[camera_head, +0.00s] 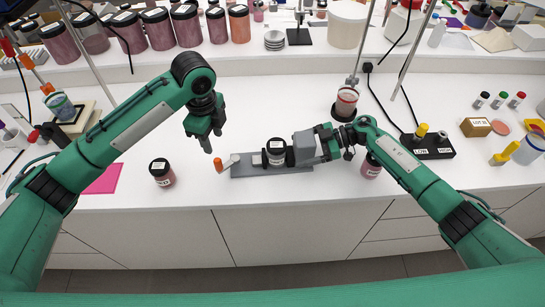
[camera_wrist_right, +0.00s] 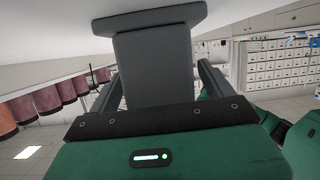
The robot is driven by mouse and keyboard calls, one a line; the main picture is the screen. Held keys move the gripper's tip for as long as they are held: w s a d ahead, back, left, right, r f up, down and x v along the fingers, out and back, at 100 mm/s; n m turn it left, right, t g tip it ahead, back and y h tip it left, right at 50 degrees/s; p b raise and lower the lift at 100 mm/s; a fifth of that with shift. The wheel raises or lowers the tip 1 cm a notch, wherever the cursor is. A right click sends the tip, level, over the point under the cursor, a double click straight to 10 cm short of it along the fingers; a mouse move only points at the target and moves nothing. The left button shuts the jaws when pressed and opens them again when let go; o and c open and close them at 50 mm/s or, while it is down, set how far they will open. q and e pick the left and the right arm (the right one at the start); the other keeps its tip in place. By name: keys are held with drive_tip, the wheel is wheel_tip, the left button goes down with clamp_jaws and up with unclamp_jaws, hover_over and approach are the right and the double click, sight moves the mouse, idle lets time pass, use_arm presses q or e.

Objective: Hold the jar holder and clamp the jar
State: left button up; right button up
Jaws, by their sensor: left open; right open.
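The jar holder (camera_head: 247,169) is a grey plate on the white bench, with a grey upright block (camera_head: 304,145) at its right end and an orange-tipped lever (camera_head: 219,164) at its left. A black-lidded jar (camera_head: 276,152) with a white label stands on it beside the block. My right gripper (camera_head: 318,146) is open at the block; in the right wrist view the block (camera_wrist_right: 153,70) lies between its two fingers. Whether they touch it is unclear. My left gripper (camera_head: 206,142) is open and empty, pointing down, above and left of the lever.
Loose pink jars stand left (camera_head: 162,173) and right (camera_head: 371,167) of the holder. A pink sheet (camera_head: 104,180) lies to the left. Large jars line the back shelf. The bench behind the holder is mostly clear.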

drive_tip(key=v, duration=1.2)
drive_tip(key=shift+f, duration=0.15)
